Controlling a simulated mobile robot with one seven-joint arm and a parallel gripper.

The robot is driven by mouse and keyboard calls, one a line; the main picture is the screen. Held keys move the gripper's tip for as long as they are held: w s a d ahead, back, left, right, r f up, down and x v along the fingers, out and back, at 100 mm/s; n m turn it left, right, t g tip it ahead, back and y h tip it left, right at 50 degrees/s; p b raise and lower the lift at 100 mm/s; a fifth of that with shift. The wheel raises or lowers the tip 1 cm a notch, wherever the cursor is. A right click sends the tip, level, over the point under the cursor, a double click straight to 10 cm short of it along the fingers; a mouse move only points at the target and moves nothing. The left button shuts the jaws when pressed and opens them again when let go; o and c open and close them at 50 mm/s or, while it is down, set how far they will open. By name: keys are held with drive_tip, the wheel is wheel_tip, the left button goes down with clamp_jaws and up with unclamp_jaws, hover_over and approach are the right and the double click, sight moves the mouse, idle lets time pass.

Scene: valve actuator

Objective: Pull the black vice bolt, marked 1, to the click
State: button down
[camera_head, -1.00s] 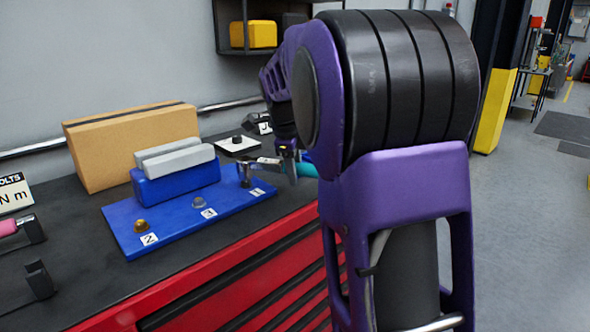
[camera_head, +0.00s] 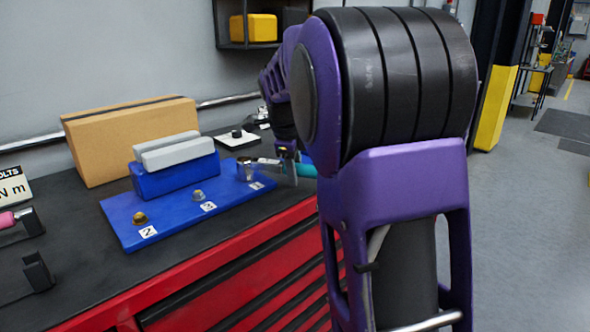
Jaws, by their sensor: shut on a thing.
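The blue vice plate (camera_head: 175,222) lies on the black bench top. Its mark 1 (camera_head: 256,186) is at the right end, beside the wrench's silver head (camera_head: 246,168), which stands at the bolt position there. The black bolt itself is hidden; I cannot tell how fully the head sits on it. My gripper (camera_head: 288,165) is shut on the wrench, near its teal handle (camera_head: 298,172), to the right of the head. The handle reaches right, partly hidden behind my arm.
A brass bolt (camera_head: 140,218) by mark 2 and a grey bolt (camera_head: 199,196) by mark 3 stand on the plate. The blue vice with grey jaws (camera_head: 175,155) and a cardboard box (camera_head: 130,140) stand behind. Red drawers (camera_head: 240,270) front the bench.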

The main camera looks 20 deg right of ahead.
drive_tip(key=shift+s+a+r+m+g+h, duration=0.1)
drive_tip(key=shift+s+a+m+g+h, duration=0.2)
drive_tip(key=shift+s+a+m, duration=0.6)
drive_tip(key=shift+w+d, duration=0.1)
drive_tip(key=shift+d, duration=0.05)
drive_tip(key=shift+s+a+m+g+h, duration=0.3)
drive_tip(key=shift+s+a+m, duration=0.4)
drive_tip(key=shift+a+m, duration=0.35)
drive_tip(key=shift+m, duration=0.25)
drive_tip(key=shift+s+a+m+g, duration=0.2)
drive_tip(key=shift+s+a+m, duration=0.05)
drive_tip(key=shift+a+m, duration=0.25)
drive_tip(key=shift+s+a+m+g, duration=0.25)
drive_tip(key=shift+a+m, duration=0.15)
drive_tip(key=shift+a, duration=0.2)
